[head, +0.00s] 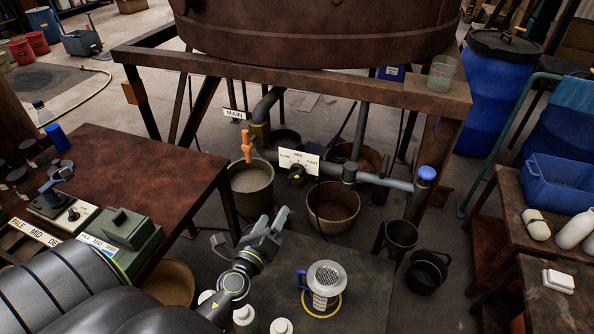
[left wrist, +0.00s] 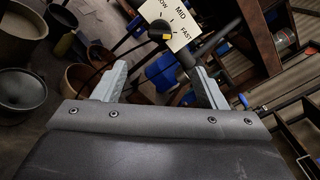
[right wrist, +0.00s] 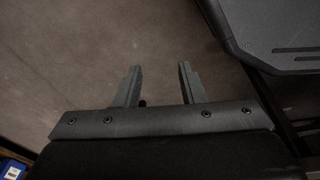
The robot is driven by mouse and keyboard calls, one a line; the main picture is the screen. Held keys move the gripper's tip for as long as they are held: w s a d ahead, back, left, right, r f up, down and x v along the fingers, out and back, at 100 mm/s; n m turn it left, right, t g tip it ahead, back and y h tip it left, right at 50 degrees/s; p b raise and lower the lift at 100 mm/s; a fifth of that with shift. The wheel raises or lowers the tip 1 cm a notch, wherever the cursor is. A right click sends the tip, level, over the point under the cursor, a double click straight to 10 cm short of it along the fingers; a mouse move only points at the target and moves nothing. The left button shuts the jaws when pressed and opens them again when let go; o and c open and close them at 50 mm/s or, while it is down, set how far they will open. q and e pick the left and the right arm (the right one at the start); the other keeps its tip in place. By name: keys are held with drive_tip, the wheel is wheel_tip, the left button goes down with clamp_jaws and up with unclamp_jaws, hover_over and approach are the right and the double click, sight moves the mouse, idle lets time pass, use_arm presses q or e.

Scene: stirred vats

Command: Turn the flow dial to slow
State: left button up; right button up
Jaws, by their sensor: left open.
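The flow dial (head: 297,176) is a small black knob on the pipework under the big rusty vat. A white plate (head: 312,162) behind it reads SLOW, MID and FAST from left to right. In the left wrist view the dial (left wrist: 158,32) shows a yellow mark; I cannot tell its exact setting. My left gripper (head: 271,216) is open and empty, short of the dial and below it in the head view. Its two fingers also show in the left wrist view (left wrist: 158,72), apart from the dial. My right gripper (right wrist: 160,78) is open and empty over bare floor.
An orange-handled valve (head: 247,145) under a MAIN sign stands left of the dial. A blue-capped pipe (head: 427,174) is to the right. Buckets (head: 334,205) stand beneath. A strainer-topped mug (head: 326,279) and white bottles are on the near table.

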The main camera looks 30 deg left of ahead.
use_arm(q)
drive_tip(key=d+x, duration=0.1)
drive_tip(key=x, duration=0.1)
drive_tip(key=p, duration=0.2)
approach(294, 178)
drive_tip(key=x, duration=0.9)
drive_tip(key=shift+b, duration=0.4)
drive_tip(key=shift+w+a, duration=0.2)
drive_tip(key=shift+w, duration=0.5)
use_arm(e)
drive_tip(key=shift+s+d+r, duration=0.1)
drive_tip(key=shift+s+r, duration=0.2)
drive_tip(key=shift+s, duration=0.4)
drive_tip(key=shift+s+d+r, duration=0.1)
drive_tip(key=shift+s+r, duration=0.2)
drive_tip(key=shift+s, duration=0.4)
drive_tip(key=shift+a, duration=0.1)
use_arm(q)
drive_tip(key=c, duration=1)
use_arm(e)
drive_tip(key=shift+w, duration=0.15)
